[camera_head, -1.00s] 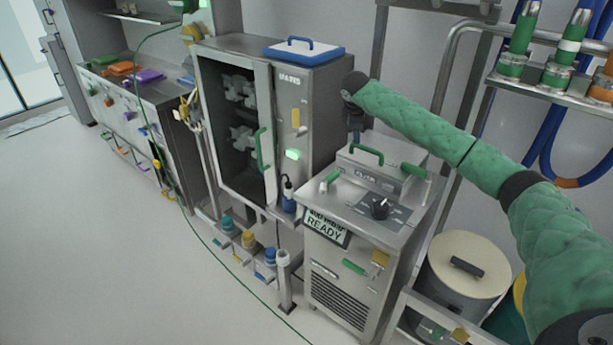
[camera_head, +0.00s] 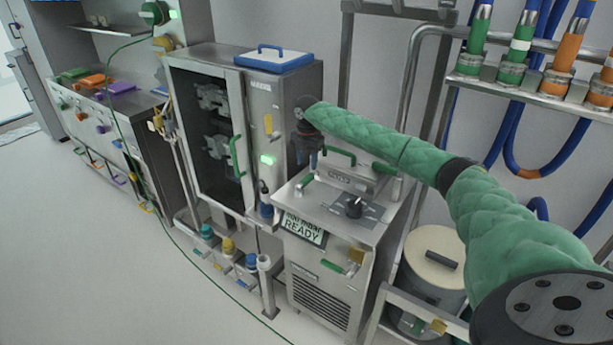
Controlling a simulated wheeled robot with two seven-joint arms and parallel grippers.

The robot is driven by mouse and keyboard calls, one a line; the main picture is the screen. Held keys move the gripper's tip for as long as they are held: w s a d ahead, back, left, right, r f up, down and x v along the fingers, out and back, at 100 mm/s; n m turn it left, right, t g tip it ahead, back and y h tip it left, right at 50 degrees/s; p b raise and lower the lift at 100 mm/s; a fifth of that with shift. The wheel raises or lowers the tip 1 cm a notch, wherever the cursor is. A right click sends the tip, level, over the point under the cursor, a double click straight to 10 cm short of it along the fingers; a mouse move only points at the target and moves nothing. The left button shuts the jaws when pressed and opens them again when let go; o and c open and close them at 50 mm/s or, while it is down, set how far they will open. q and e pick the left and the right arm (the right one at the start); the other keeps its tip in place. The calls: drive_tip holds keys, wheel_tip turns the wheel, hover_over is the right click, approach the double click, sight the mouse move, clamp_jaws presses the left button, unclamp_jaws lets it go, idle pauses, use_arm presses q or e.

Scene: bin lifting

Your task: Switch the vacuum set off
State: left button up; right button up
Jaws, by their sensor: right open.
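The vacuum set is a steel cabinet (camera_head: 330,278) at the centre right, with a black rotary knob (camera_head: 354,206) on its sloped top panel. A display (camera_head: 303,226) on its front edge reads "READY". My right arm, in a green quilted sleeve, comes in from the right. My right gripper (camera_head: 308,160) hangs above the back left of the cabinet top, left of and behind the knob in the picture, and apart from it. It is open and small in view. My left gripper is not in view.
A steel oven-like cabinet (camera_head: 282,110) with a glass door (camera_head: 212,130) and green handle stands left of the vacuum set. A lidded drum (camera_head: 432,248) stands to the right. Hose couplings (camera_head: 520,40) line a rack at upper right. The floor (camera_head: 90,260) at left is clear.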

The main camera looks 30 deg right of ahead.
sight(307, 177)
drive_tip(key=shift+f+p, duration=1.15)
drive_tip(key=shift+f, duration=2.35)
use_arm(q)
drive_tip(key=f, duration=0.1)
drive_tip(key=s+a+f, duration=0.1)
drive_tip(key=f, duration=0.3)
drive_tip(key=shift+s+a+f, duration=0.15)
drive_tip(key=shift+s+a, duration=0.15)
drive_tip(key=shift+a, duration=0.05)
use_arm(e)
clamp_jaws()
